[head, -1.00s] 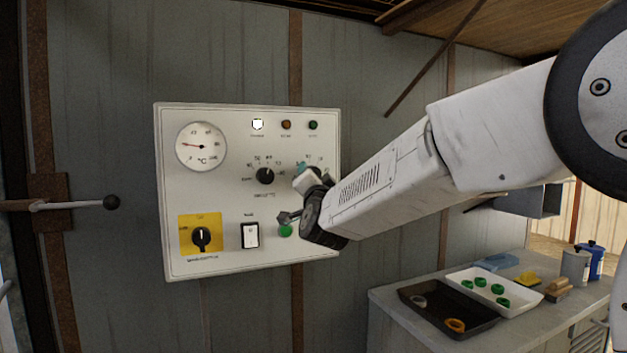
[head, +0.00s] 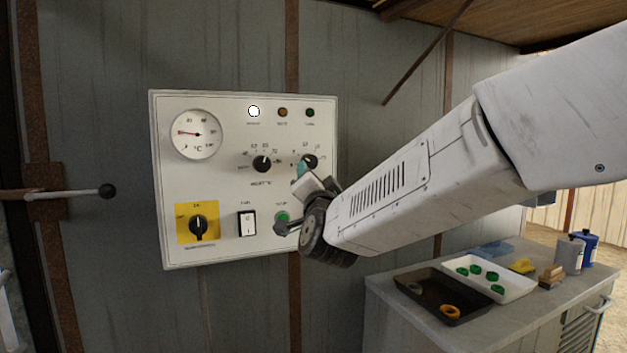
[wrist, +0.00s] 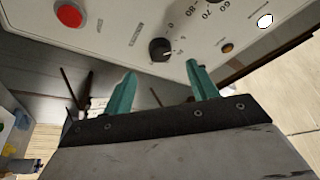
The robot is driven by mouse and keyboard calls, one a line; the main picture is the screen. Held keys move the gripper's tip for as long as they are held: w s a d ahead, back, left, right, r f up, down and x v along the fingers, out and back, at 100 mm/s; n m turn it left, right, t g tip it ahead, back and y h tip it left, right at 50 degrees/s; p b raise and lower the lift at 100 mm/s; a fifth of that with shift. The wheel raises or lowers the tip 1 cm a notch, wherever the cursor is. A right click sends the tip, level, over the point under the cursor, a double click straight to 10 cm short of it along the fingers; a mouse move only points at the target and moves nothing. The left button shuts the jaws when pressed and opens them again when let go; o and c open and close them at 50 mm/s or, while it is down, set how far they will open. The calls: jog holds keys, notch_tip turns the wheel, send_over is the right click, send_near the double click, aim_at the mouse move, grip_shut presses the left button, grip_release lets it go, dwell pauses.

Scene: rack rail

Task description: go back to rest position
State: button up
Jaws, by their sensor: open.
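My gripper (wrist: 160,92) is open, with two teal fingers apart and nothing between them in the wrist view. In the head view my gripper (head: 301,172) is partly hidden by my own wrist, in front of the right side of a white control panel (head: 225,178). In the wrist view a black knob (wrist: 160,49) on the panel lies beyond the fingertips, apart from them. In the head view two black knobs, the left (head: 262,164) and the right (head: 309,161), show on the panel. A green button (head: 282,217) sits close to my wrist.
A grey bench (head: 385,290) stands at lower right with a black tray (head: 470,322), a white tray (head: 515,291) of green rings, and blue and grey cans. A lever with a black ball (head: 107,191) juts out left of the panel. A red button (wrist: 69,13) shows in the wrist view.

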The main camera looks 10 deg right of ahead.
jog(key=a+f+n+g+y, duration=0.3)
jog(key=f+n+g, duration=0.1)
jog(key=f, duration=0.3)
jog(key=s+d+f+n+g+y, duration=0.1)
jog(key=s+f+n+g, duration=0.3)
jog(key=s+f+g, duration=0.45)
jog(key=s+d+f+g+h, duration=0.1)
jog(key=s+d+g, duration=0.1)
jog(key=s+d, duration=0.4)
jog(key=s+d+f+n+g+h, duration=0.1)
jog(key=s+d, duration=0.6)
jog(key=s, duration=0.8)
jog(key=s+d+f+g+h, duration=0.2)
jog(key=s+d, duration=0.4)
jog(key=s, duration=0.5)
jog(key=shift+s+d+f+g, duration=0.2)
jog(key=shift+f+g, duration=0.35)
jog(key=shift+g, duration=0.7)
